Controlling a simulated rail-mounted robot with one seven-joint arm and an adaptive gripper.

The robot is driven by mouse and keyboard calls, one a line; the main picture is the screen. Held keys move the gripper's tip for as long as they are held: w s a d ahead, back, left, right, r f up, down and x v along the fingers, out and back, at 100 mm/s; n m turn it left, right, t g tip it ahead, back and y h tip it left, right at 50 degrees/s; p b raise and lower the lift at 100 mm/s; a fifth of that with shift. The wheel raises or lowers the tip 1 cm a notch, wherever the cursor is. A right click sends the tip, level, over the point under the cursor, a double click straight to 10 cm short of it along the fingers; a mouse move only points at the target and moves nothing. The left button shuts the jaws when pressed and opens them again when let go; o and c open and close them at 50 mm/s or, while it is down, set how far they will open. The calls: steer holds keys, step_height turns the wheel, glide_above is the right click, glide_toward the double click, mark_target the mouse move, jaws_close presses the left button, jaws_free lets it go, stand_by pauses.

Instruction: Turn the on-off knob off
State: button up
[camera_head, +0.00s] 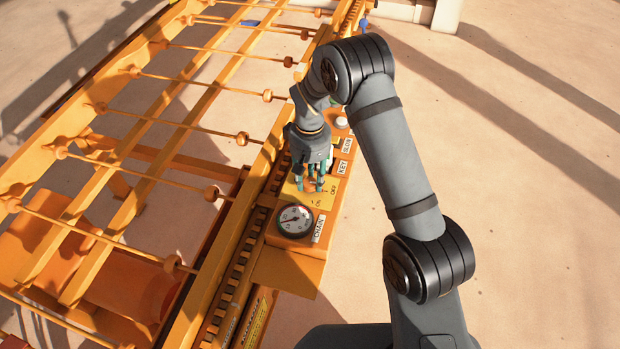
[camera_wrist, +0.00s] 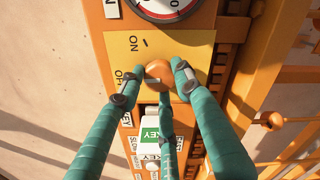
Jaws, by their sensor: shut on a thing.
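The on-off knob (camera_wrist: 158,72) is a round orange knob on a yellow plate (camera_wrist: 195,47) in the wrist view. An ON label (camera_wrist: 133,43) and a partly covered OFF label (camera_wrist: 122,77) are on the plate. My gripper (camera_wrist: 157,80) has its teal fingers closed around the knob, one on each side and one below it in the picture. I cannot tell clearly which way the knob points. In the head view my gripper (camera_head: 318,182) is down at the yellow plate (camera_head: 325,200) and hides the knob.
A round gauge (camera_head: 294,220) sits just below the plate, beside a CHAIN label (camera_head: 320,228). A green key switch (camera_wrist: 150,127) is close to the fingers. A white button (camera_head: 342,122) is farther up the panel. Orange rails with thin rods (camera_head: 185,130) fill the left. Open ground lies right.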

mark_target(310, 182)
steer(key=shift+n, duration=0.4)
steer(key=o, duration=1.2)
steer(key=shift+c, duration=0.2)
steer(key=shift+r, duration=0.1)
step_height(310, 182, up, 12)
steer(key=shift+f, duration=0.2)
